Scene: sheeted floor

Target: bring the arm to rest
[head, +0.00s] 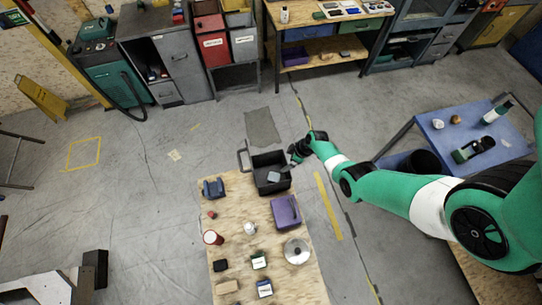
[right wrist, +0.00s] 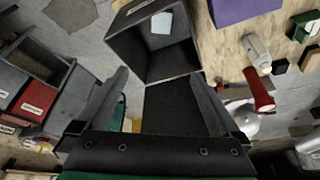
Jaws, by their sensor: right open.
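My right arm (head: 390,190), green and white, reaches in from the right in the head view. Its gripper (head: 293,157) is at the upper right side of an open black bin (head: 256,184). In the right wrist view the two dark fingers of this gripper (right wrist: 158,78) stand wide apart. The black bin (right wrist: 126,52) shows just beyond them, with a pale grey-blue piece (right wrist: 162,22) inside. A dark flat surface lies between the fingers; I cannot tell whether it touches them. My left gripper is not in the head view.
A plywood table (head: 235,240) holds a purple bin (head: 286,212), a pot lid (head: 297,251), a red-and-white can (head: 212,238) and several small items. A blue cart (head: 440,135) stands at the right. Grey floor at the left is mostly clear.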

